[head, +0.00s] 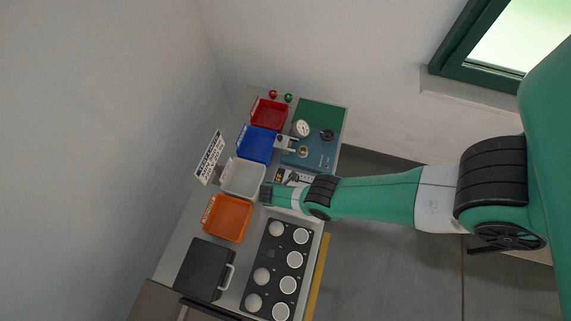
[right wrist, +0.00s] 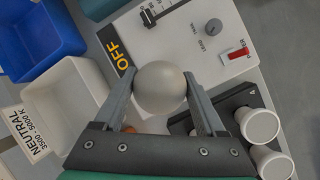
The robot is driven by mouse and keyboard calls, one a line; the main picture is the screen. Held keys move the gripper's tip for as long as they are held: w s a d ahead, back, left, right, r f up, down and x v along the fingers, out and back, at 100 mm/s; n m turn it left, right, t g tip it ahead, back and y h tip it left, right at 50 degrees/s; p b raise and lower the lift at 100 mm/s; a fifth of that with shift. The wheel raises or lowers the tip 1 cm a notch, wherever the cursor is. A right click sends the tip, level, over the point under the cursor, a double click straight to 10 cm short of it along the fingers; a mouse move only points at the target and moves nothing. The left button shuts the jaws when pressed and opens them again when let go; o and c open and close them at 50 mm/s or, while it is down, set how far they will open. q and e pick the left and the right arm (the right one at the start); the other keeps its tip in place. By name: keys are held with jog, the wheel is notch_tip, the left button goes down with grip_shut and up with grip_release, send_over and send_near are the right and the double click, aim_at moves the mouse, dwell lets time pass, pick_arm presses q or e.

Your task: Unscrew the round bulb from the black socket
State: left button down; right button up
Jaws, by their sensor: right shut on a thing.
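A round, pale grey-white bulb (right wrist: 160,88) sits between the two fingers of my right gripper (right wrist: 159,80) in the right wrist view. The fingers are shut on its sides. In the head view my right gripper (head: 266,194) is over the bench, at the near right corner of the white bin. The bulb is hidden there by my gripper and arm. I cannot make out the black socket under the bulb, so I cannot tell whether the bulb is still seated. My left gripper is not in view.
A panel with an OFF label (right wrist: 116,50) and red switch (right wrist: 235,54) lies beside the gripper. A black rack (head: 270,253) holds several white round pieces. White (head: 262,178), orange (head: 208,232), blue (head: 243,150) and red bins line the bench. A black case (head: 200,265) stands at the front.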

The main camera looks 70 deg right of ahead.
jog(key=n+t+p, duration=0.1)
jog(key=n, duration=0.1)
jog(key=n+t+p, duration=0.1)
jog(key=n, duration=0.1)
jog(key=n+p, duration=0.2)
jog(key=shift+s+r+t, duration=0.1)
jog(key=shift+r+t, duration=0.25)
jog(key=shift+t, duration=0.05)
jog(key=shift+f+n+t+p, duration=0.1)
jog(key=shift+n+t+p, duration=0.3)
jog(key=shift+n, duration=0.8)
jog(key=n, duration=0.2)
jog(key=n+t+y, duration=0.1)
jog(key=n, duration=0.1)
jog(key=shift+w+f+p, duration=0.1)
jog(key=shift+w+p, duration=0.1)
jog(key=shift+p, duration=0.15)
jog(key=n+t+y, duration=0.1)
jog(key=n, duration=0.1)
jog(key=shift+f+n, duration=0.15)
jog(key=shift+n, duration=0.15)
jog(key=o, duration=1.2)
jog(key=shift+w, duration=0.1)
